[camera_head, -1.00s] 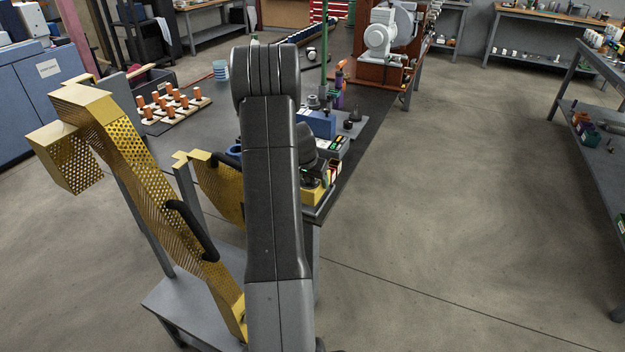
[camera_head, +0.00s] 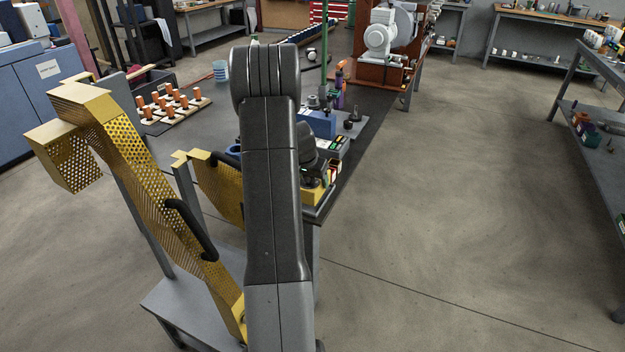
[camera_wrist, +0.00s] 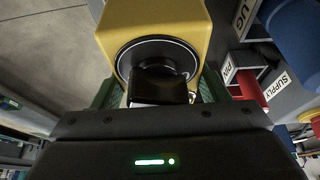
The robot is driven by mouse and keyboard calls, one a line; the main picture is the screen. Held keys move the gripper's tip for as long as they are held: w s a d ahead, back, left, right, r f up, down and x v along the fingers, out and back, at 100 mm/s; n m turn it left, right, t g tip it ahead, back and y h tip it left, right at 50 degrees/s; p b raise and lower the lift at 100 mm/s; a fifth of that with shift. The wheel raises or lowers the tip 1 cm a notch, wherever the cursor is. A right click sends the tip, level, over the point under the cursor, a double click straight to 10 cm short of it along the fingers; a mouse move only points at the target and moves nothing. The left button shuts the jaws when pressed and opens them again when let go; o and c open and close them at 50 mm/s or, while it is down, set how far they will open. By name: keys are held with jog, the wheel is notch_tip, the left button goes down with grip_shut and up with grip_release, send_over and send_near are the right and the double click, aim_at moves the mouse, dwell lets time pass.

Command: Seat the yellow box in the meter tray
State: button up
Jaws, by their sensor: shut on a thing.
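The yellow box (camera_wrist: 155,22) fills the top middle of the wrist view, with a round black dial or collar on the face toward me. My gripper (camera_wrist: 162,88) is shut on the dark part standing out from that face. In the head view the yellow box (camera_head: 313,196) shows low behind my arm, at the near end of the dark bench. Green strips also show on both sides of the gripper in the wrist view. Whether the box rests in the tray cannot be told.
Labelled compartments (camera_wrist: 268,75) with red and blue items lie close on the right in the wrist view. A grey-blue block (camera_head: 318,124) and small parts stand farther along the bench. Yellow perforated guards (camera_head: 150,190) stand left of my arm.

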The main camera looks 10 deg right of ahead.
dwell(0.6)
jog(key=shift+f+b, duration=1.15)
jog(key=shift+b, duration=0.2)
jog(key=o, duration=1.4)
jog(key=shift+r, duration=0.1)
jog(key=p+v, duration=0.1)
jog(key=v, duration=1.2)
jog(key=shift+r, duration=0.3)
